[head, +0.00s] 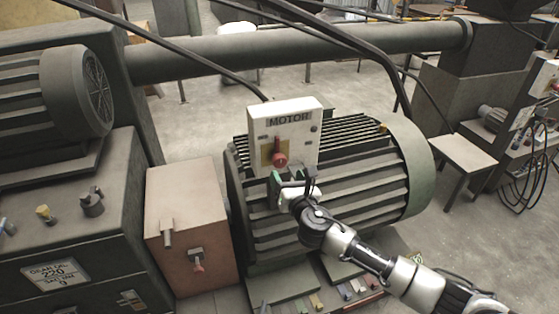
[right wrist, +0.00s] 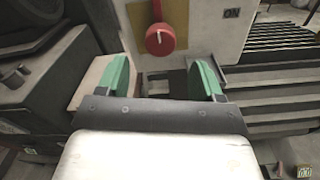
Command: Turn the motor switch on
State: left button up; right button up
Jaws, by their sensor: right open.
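The box sits on the large green finned motor (head: 350,190). The knob is not between the fingers. My left gripper is not in view.
A reddish-brown box (head: 188,225) with a lever stands left of the motor. A machine with a control panel (head: 70,210) is further left. Black cables (head: 375,55) hang above the motor. A small table (head: 461,152) stands at right, with open floor around it.

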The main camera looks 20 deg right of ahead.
aim_at(281, 166)
jog(key=w, duration=0.7)
jog(key=shift+a, duration=0.1)
jog(key=shift+s, duration=0.1)
jog(key=shift+c, duration=0.3)
jog(key=c, duration=0.9)
jog(key=shift+o, duration=0.2)
